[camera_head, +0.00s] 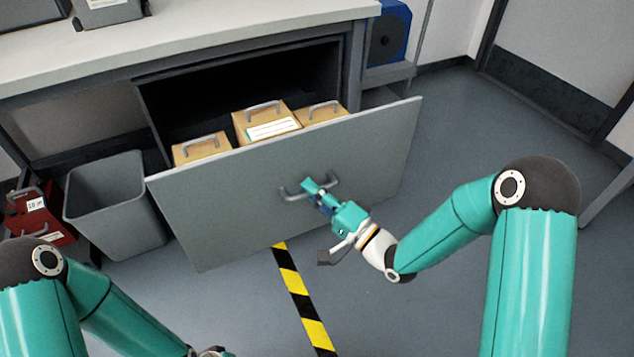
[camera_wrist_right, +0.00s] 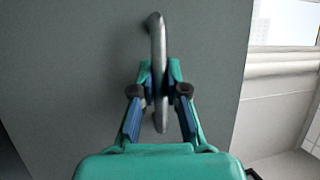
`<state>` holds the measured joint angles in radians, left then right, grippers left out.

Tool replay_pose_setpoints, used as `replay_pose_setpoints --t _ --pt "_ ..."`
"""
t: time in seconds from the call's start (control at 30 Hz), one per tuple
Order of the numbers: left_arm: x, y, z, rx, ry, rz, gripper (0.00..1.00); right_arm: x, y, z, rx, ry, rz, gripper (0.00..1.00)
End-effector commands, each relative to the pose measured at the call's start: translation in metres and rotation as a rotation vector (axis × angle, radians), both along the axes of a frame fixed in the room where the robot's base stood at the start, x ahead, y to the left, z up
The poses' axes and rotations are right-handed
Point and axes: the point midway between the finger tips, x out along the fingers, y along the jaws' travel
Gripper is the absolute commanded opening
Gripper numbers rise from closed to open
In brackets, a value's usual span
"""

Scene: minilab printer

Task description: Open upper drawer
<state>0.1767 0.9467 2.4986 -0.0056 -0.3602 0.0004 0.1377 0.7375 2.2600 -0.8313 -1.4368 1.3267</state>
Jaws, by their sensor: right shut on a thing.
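The upper drawer (camera_head: 240,180) is a wide grey front pulled out from the cabinet under the white bench. Inside it stand several tan boxes with grey handles, one of them a box with a white label (camera_head: 266,124). A grey bar handle (camera_head: 292,193) sits on the drawer front. My right gripper (camera_head: 313,189) is shut on this handle. In the right wrist view the two fingers (camera_wrist_right: 159,85) lie either side of the handle (camera_wrist_right: 157,40). My left arm shows at the lower left, but its gripper is mostly cut off by the bottom edge.
A grey bin (camera_head: 112,205) stands on the floor left of the drawer, with a red case (camera_head: 38,215) beside it. A blue machine (camera_head: 388,32) stands behind at the right. The floor in front, with yellow-black tape (camera_head: 303,298), is clear.

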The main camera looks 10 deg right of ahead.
Motion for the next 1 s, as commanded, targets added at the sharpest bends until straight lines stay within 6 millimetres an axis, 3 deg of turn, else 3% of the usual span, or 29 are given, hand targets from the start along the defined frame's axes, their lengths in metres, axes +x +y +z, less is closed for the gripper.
replay_pose_setpoints --t 0.4,0.43,0.57,1.0 --pt "-0.0001 0.0 -0.0008 0.0 0.0 0.0 0.4 -0.0025 0.0013 -0.005 -0.004 0.014 0.005 0.0" --pt "-0.0001 0.0 -0.0008 0.0 0.0 0.0 0.4 -0.0025 0.0013 -0.005 -0.004 0.014 0.005 0.18" --pt "-0.0001 0.0 -0.0006 0.0 0.0 0.0 0.4 -0.0024 0.0018 -0.004 -0.003 0.011 0.006 0.39" --pt "0.0 0.0 0.0003 0.0 0.0 0.0 0.4 -0.0079 -0.002 -0.0032 -0.001 0.005 0.008 0.39"
